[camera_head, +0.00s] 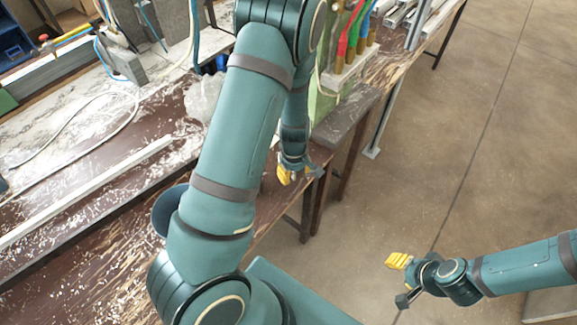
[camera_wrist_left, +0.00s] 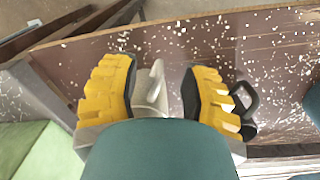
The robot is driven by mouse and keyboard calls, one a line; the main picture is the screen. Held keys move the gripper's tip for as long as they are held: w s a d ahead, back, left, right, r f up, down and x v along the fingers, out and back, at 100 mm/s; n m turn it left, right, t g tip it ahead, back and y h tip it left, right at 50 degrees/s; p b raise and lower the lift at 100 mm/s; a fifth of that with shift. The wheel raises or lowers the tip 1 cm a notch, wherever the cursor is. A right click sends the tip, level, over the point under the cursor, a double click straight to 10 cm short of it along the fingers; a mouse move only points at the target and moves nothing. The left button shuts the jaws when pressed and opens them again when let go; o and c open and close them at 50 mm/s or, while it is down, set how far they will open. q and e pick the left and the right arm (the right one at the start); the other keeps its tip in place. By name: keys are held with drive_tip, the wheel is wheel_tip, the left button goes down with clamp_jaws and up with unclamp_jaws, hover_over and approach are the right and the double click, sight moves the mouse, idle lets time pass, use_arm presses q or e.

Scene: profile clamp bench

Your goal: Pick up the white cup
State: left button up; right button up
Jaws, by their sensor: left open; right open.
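A pale greyish-white object (camera_wrist_left: 153,82) with a handle-like upright edge, probably the white cup, shows between the fingers in the left wrist view. Its lower part is hidden behind my own arm link. My left gripper (camera_wrist_left: 158,95) is open, with one yellow-padded finger on each side of it; I cannot tell whether either touches it. In the head view my left gripper (camera_head: 297,174) is by the table edge, and no white cup is visible there; my arm covers part of the table. My right gripper (camera_head: 400,281) is open and empty over the floor.
A black handled object (camera_wrist_left: 246,101) stands close beside the right finger in the wrist view. The head view shows a brown, paint-flecked table (camera_head: 95,255), a clear plastic bag (camera_head: 204,96) and colored-handled tools (camera_head: 352,42) in a rack. Floor at right is open.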

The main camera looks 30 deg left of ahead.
use_arm(q)
drive_tip(key=shift+w+f, duration=0.15)
drive_tip(key=shift+f, duration=1.35)
clamp_jaws()
